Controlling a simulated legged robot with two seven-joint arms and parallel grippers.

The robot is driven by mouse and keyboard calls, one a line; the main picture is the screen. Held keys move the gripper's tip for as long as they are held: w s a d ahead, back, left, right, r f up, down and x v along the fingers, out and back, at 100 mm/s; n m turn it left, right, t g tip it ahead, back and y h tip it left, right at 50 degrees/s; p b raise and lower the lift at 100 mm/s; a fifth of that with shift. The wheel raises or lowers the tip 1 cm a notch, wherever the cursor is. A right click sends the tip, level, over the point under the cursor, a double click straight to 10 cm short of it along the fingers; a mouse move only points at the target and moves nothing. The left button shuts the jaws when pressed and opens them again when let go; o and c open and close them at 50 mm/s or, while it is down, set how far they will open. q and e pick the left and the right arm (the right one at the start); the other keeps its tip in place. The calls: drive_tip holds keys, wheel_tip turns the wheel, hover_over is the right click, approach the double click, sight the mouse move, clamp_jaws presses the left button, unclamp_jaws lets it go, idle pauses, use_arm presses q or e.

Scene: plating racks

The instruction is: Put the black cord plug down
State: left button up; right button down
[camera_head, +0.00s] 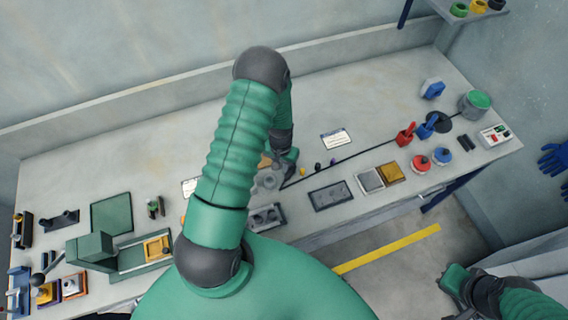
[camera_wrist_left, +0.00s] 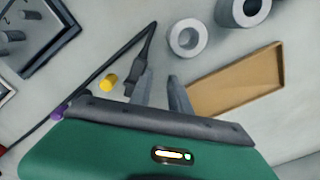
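The black cord plug (camera_wrist_left: 140,62) lies at the end of a thin black cord (camera_wrist_left: 95,72) in the left wrist view. My left gripper (camera_wrist_left: 160,77) has its two fingers apart with bare bench showing between them. The plug is alongside the left finger, outside the gap, and its lower end is partly hidden there. In the head view my left gripper (camera_head: 287,165) is low over the bench, and the cord (camera_head: 370,150) runs from beside it to the right. My right gripper (camera_head: 455,280) is at the lower right, off the bench; its fingers are unclear.
Near the plug are a yellow cap (camera_wrist_left: 108,80), grey rings (camera_wrist_left: 187,37) and a tan tray (camera_wrist_left: 240,82). A dark flat tray (camera_head: 331,196) lies in front of the cord. Red (camera_head: 405,134) and blue (camera_head: 427,126) tools stand along it. The back of the bench is mostly clear.

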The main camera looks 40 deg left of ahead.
use_arm(q)
drive_tip(key=shift+o, duration=0.6)
drive_tip(key=shift+a, duration=0.1)
